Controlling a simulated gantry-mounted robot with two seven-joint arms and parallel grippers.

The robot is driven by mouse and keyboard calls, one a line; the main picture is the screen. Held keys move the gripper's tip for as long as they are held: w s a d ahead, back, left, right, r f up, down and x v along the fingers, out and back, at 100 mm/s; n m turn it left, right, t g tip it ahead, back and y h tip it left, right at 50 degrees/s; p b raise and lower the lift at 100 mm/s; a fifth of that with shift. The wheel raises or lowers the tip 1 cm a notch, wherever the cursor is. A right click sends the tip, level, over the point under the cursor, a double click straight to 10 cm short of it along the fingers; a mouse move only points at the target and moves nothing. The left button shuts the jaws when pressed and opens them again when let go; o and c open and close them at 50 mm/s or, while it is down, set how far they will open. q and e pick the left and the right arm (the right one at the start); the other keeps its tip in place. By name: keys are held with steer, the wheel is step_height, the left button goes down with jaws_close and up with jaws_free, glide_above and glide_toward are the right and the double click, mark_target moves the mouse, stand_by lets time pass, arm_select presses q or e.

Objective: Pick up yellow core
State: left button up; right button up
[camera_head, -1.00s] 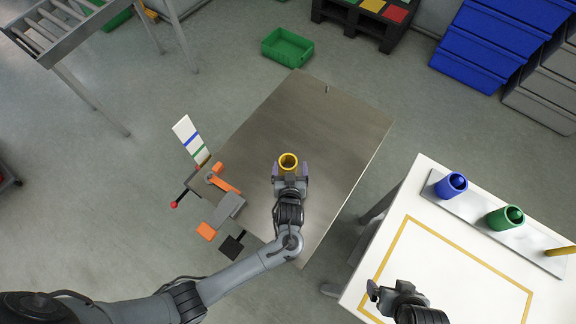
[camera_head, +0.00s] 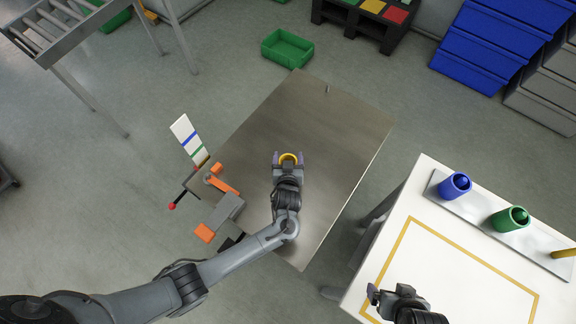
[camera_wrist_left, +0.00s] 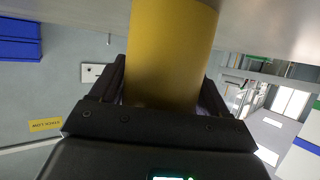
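The yellow core (camera_head: 288,157), a ring-like tube seen from above, stands on the grey metal table. My left gripper (camera_head: 288,160) is at the core, with one finger on each side of it. The fingers look as widely spread as before, so it appears open around the core; contact is hard to judge. In the left wrist view the yellow core (camera_wrist_left: 170,55) fills the space between the two dark fingers, and its far end is cut off by the frame. My right gripper (camera_head: 374,294) is over the white table, away from the core; its opening is unclear.
The white table (camera_head: 455,275) at right bears a blue core (camera_head: 454,187), a green core (camera_head: 509,219) and a yellow peg (camera_head: 563,253).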

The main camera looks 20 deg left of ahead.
arm_select(q)
steer(key=c, duration=0.7)
steer(key=shift+r, duration=0.1)
